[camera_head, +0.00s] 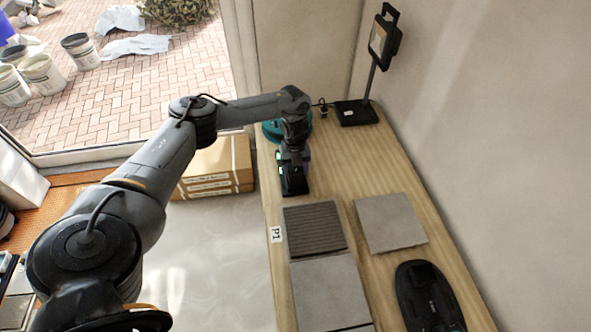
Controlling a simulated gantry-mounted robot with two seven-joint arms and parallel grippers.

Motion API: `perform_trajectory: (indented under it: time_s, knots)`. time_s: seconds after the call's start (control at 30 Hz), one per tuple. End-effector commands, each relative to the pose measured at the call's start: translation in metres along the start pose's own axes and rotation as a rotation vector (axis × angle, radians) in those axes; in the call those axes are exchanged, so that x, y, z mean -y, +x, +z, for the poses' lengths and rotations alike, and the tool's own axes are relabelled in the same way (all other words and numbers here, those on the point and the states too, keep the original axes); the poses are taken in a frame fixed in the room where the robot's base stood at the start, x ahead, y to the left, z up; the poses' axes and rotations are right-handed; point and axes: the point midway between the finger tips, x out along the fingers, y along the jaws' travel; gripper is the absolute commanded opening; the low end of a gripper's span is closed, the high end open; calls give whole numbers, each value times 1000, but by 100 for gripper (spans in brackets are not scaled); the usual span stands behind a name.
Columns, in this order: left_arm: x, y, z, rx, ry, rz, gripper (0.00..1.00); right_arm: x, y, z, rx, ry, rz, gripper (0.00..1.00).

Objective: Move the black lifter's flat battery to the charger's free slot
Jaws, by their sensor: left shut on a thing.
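My left gripper (293,168) is over the far left part of the wooden bench, pointing down and shut on a dark block (294,188). The block is small and mostly covered, so I cannot tell whether it is the battery or if it touches the bench. A small green glow (279,156) shows beside the gripper. A black lifter (430,297) with an oval body lies at the bench's near right. A teal rounded thing (272,131) is partly hidden behind my left arm. I cannot make out the charger or its free slot. My right gripper is out of view.
A ribbed dark tile (315,228), a grey slab (330,290) and a paler tile (390,222) lie on the bench (340,170). A black lamp stand (356,112) stands at the back by the wall. Cardboard boxes (217,168) are on the floor to the left.

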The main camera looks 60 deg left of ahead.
Motion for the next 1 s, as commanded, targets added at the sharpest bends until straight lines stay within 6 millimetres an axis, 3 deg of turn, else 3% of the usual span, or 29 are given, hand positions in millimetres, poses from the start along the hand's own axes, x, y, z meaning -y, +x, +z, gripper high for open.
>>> perform_trajectory:
  time_s: [1.0]
  knots:
    - [0, 11, 1, 0, 0, 0, 23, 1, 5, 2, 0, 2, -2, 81]
